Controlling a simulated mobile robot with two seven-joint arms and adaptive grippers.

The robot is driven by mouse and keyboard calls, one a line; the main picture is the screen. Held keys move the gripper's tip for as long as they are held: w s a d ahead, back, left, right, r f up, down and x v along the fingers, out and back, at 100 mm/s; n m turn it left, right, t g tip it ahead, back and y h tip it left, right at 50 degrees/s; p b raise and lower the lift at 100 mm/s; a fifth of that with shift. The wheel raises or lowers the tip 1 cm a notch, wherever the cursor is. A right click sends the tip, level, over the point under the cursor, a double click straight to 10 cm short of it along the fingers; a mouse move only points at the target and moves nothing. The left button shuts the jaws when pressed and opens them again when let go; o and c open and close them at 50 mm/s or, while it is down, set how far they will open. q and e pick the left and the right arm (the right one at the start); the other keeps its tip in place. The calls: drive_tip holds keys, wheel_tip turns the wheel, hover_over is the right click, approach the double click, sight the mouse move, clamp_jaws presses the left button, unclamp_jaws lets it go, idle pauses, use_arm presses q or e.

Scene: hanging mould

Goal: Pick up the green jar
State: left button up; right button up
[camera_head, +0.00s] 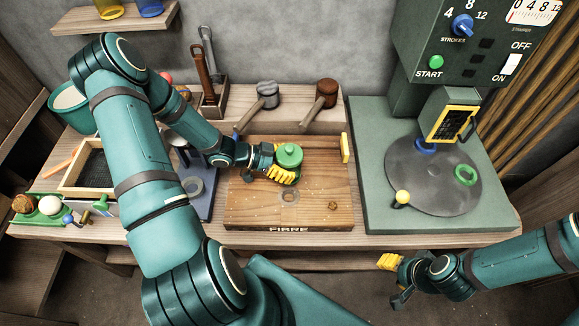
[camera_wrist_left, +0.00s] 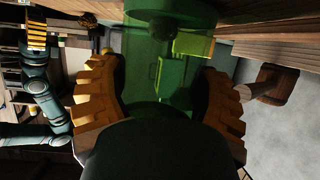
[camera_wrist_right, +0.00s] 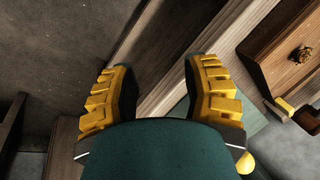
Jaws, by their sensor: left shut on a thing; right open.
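The green jar (camera_head: 289,155) is over the wooden board marked FIBRE (camera_head: 240,205), near the board's back half. My left gripper (camera_head: 284,173) is shut on the jar, with its yellow fingers at the jar's side. In the left wrist view the see-through green jar (camera_wrist_left: 160,65) stands between the two yellow fingers of the left gripper (camera_wrist_left: 160,95). Whether the jar touches the board cannot be told. My right gripper (camera_head: 390,275) is open and empty, low in front of the table's edge; it also shows in the right wrist view (camera_wrist_right: 150,90).
A green machine with a round grey plate (camera_head: 410,175) stands at the right. Two mallets (camera_head: 268,93) (camera_head: 326,92) stand behind the board. A sieve box (camera_head: 85,170), a green tray of balls (camera_head: 40,215) and a teal bucket (camera_head: 70,108) are at the left.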

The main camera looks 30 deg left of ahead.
sight(290, 148)
use_arm(q)
drive_tip(key=shift+r, duration=0.1)
wheel_tip(290, 148, up, 10)
drive_tip(key=p, duration=0.3)
drive_tip(key=shift+d, duration=0.1)
drive_tip(key=s+d+r+p, duration=0.3)
drive_tip(key=s+r+p, duration=0.2)
drive_tip(key=r+p, duration=0.2)
drive_tip(key=shift+r, duration=0.5)
use_arm(e)
wheel_tip(290, 148, up, 10)
drive_tip(key=w, duration=0.2)
drive_tip(key=shift+d+t, duration=0.3)
drive_tip(key=shift+t, duration=0.1)
drive_tip(key=shift+r, duration=0.1)
use_arm(q)
wheel_tip(290, 148, up, 7)
drive_tip(key=p, duration=0.6)
drive_tip(key=shift+p, duration=0.35)
use_arm(e)
wheel_tip(290, 148, up, 7)
drive_tip(key=shift+r, duration=0.2)
use_arm(q)
drive_tip(key=shift+f, duration=0.1)
use_arm(e)
drive_tip(key=shift+d, duration=0.1)
